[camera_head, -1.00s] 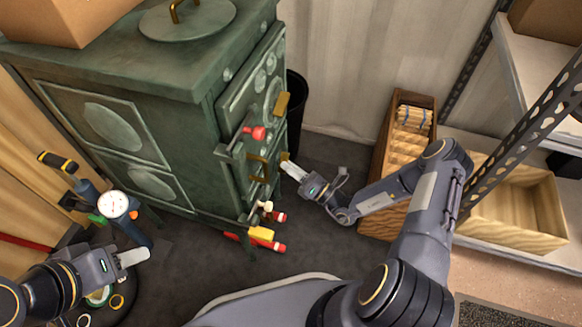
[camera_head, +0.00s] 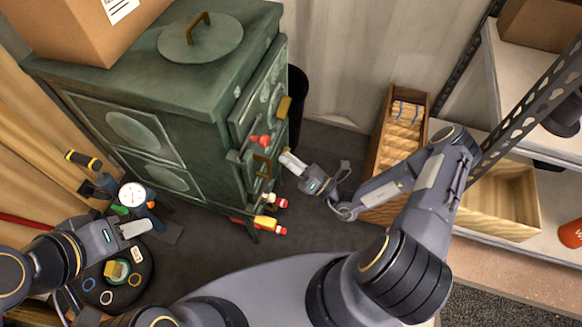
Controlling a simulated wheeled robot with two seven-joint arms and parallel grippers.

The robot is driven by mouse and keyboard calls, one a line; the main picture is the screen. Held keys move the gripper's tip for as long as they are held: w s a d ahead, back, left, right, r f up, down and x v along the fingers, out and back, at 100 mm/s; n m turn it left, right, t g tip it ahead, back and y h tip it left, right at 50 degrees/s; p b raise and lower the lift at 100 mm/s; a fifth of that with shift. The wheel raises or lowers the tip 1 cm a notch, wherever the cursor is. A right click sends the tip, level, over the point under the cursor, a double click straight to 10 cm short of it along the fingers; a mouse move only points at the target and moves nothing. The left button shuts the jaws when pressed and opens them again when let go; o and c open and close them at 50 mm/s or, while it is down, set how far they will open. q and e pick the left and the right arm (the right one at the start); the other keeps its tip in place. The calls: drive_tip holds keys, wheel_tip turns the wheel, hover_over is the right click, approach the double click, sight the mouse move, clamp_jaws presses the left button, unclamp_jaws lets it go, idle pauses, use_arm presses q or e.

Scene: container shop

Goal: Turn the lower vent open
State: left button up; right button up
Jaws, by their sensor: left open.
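The green stove (camera_head: 190,110) stands at the upper left, with its front turned to the right and seen at a steep angle. Its front carries an upper brass handle (camera_head: 283,107), a red knob (camera_head: 260,140) and a lower brass handle (camera_head: 262,165). The lower vent cannot be made out clearly at this angle. My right gripper (camera_head: 291,163) is just right of the lower brass handle, its pale fingers pointing at the stove front; contact and finger gap cannot be told. My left gripper (camera_head: 135,228) is open and empty, left of and below the stove.
A pressure gauge (camera_head: 132,195) and a round dark tray (camera_head: 115,283) with rings are near my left gripper. A wooden crate (camera_head: 380,135) and shelving (camera_head: 510,80) stand at right. Dark floor (camera_head: 220,260) between is clear.

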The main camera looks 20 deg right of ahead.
drive_tip(key=s+a+r+p, duration=0.2)
drive_tip(key=s+p, duration=0.1)
drive_tip(key=s, duration=0.4)
drive_tip(key=shift+r, duration=0.2)
drive_tip(key=shift+s, duration=0.1)
